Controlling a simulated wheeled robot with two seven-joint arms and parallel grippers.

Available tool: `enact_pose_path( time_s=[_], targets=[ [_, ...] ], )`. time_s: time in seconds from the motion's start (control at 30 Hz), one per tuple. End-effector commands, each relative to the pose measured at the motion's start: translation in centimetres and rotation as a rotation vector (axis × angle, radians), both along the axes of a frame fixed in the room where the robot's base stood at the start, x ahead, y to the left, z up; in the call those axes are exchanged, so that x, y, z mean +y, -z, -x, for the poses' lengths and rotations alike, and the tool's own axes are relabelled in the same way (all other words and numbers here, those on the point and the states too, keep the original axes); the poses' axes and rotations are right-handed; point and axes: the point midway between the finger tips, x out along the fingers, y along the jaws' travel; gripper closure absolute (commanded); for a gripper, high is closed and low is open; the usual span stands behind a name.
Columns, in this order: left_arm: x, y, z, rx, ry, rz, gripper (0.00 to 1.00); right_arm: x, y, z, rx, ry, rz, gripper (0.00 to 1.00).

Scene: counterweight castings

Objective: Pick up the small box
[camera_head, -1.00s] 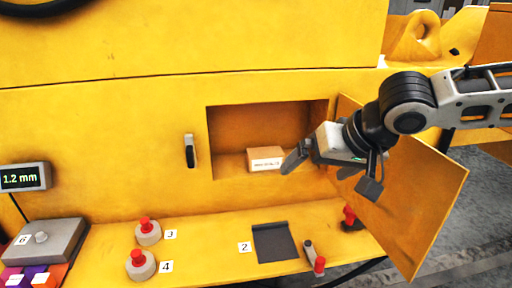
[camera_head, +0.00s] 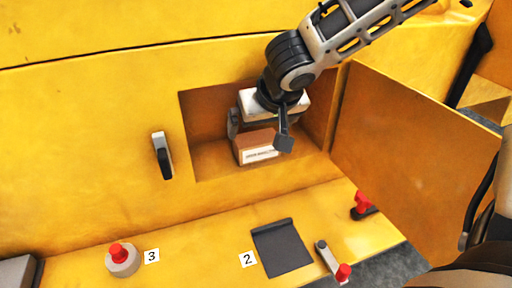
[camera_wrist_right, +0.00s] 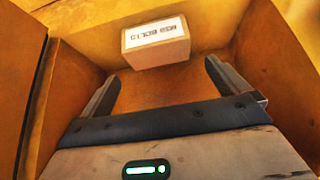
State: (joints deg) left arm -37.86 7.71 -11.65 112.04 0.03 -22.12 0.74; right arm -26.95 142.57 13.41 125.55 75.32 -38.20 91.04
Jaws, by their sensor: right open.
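The small box (camera_head: 256,146) is a brown carton with a white printed label, standing in the open recess (camera_head: 207,160) of the yellow casting. It also shows in the right wrist view (camera_wrist_right: 157,44), beyond the fingertips. My right gripper (camera_head: 258,128) is inside the recess opening, above and close around the box in the head view, partly hiding it. In the right wrist view the gripper (camera_wrist_right: 160,82) has its two fingers spread apart with nothing between them. My left gripper is not in view.
The recess door (camera_head: 415,150) stands open on the right. A dark latch handle (camera_head: 162,155) is left of the recess. On the ledge below are a red-topped knob (camera_head: 122,258), a dark pad (camera_head: 283,247) and two red-tipped levers (camera_head: 334,264) (camera_head: 362,204).

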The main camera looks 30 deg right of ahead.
Motion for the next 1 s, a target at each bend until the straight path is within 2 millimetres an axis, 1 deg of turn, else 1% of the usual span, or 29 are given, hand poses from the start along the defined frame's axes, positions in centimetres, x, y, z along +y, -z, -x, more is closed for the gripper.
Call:
enact_pose_path(
  time_s=[0.03, 0.23, 0.4, 0.5, 0.63, 0.83, 0.87, 0.9, 1.0],
  targets=[
    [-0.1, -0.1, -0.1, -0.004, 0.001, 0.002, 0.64, -0.1, 0.6, -0.2, 0.003, 0.000, 0.001, 0.00],
    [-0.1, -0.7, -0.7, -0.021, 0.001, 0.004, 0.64, -0.3, 1.6, -0.8, 0.002, 0.000, 0.001, 0.00],
    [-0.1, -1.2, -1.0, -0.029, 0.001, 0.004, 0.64, -0.8, 4.0, -1.8, 0.006, -0.001, 0.002, 0.00],
    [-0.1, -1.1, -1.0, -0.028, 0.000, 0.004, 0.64, -0.9, 5.0, -2.6, 0.001, -0.001, 0.000, 0.00],
    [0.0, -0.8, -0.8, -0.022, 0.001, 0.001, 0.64, -1.0, 5.5, -3.0, 0.000, -0.001, 0.000, 0.00],
    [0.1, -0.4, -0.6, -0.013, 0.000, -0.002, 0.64, -1.0, 5.5, -3.0, -0.001, -0.001, -0.001, 0.00],
    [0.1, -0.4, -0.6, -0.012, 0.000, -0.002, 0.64, -1.0, 5.5, -3.0, -0.001, -0.001, -0.001, 0.08],
    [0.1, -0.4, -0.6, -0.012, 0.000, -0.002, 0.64, -1.0, 5.5, -3.0, -0.001, -0.001, -0.001, 0.19],
    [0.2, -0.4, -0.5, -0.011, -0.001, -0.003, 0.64, -1.0, 5.5, -3.0, -0.001, -0.001, -0.001, 0.46]
  ],
)
